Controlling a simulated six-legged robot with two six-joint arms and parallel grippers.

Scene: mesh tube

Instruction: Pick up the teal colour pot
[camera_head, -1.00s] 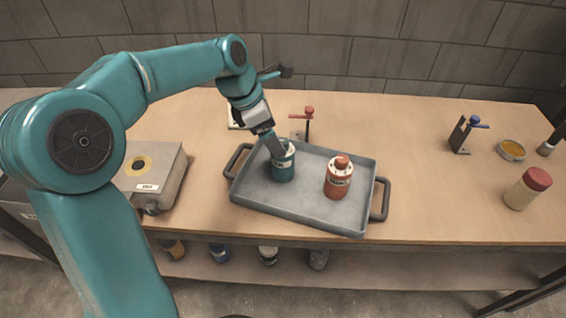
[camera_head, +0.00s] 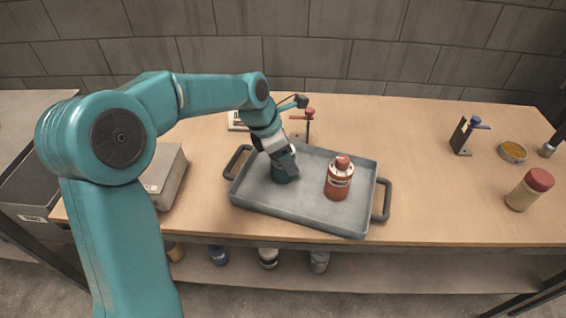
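The teal pot (camera_head: 284,176) stands in the left part of the grey metal tray (camera_head: 290,207) on the wooden table. My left gripper (camera_head: 284,160) points down at the top of the pot and covers most of it. Its fingers are hidden or too small to tell whether they are open or closed on the pot. A red pot (camera_head: 338,178) with a white-rimmed top stands upright in the tray, to the right of the teal pot. My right gripper is not in view.
A red-topped stand (camera_head: 308,122) is just behind the tray. A grey box (camera_head: 165,178) is at the left, partly behind my arm. A blue-topped stand (camera_head: 464,135), a shallow dish (camera_head: 512,152) and a red-lidded jar (camera_head: 529,189) are at the right.

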